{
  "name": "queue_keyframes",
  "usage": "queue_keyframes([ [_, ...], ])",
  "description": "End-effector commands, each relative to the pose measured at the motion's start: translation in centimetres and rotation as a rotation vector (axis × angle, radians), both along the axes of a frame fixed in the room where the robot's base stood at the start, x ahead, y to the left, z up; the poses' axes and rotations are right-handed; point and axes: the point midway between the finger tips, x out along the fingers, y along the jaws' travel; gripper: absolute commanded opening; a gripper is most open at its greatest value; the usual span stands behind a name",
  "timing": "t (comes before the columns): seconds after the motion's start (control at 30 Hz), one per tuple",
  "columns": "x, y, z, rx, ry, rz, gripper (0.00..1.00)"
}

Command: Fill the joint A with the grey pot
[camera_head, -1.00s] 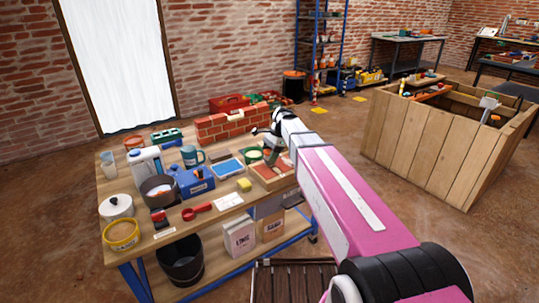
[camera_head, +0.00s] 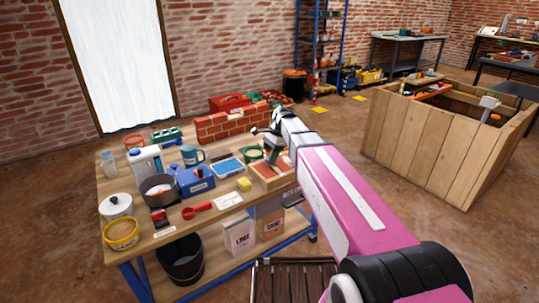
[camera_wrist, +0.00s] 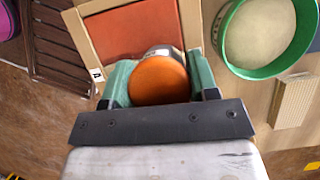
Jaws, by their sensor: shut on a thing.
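My gripper (camera_head: 272,156) is at the right part of the workbench, over a wooden tray (camera_head: 268,183) with a red-orange inside. In the wrist view my gripper (camera_wrist: 160,85) has its green-padded fingers shut on an orange round-topped thing (camera_wrist: 158,80). A little of its grey side shows beyond the top; I cannot tell what the thing is. The tray (camera_wrist: 80,32) lies beyond it, marked P at one corner. A dark grey pot (camera_head: 158,186) stands on the bench at the left. A small brick wall (camera_head: 225,128) stands at the bench's back; joint A cannot be picked out.
A green-rimmed bowl (camera_wrist: 226,40) is close on the right in the wrist view. A wooden crate (camera_head: 428,140) stands apart at the right.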

Motion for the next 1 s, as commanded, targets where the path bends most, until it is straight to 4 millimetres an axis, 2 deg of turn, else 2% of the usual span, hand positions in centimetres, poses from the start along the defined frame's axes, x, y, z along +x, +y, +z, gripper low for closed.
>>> queue_keyframes([
  [0.37,0.0,0.0,0.3,-0.003,0.001,0.001,0.29],
  [1.0,0.0,0.0,4.7,-0.001,-0.001,0.0,0.29],
])
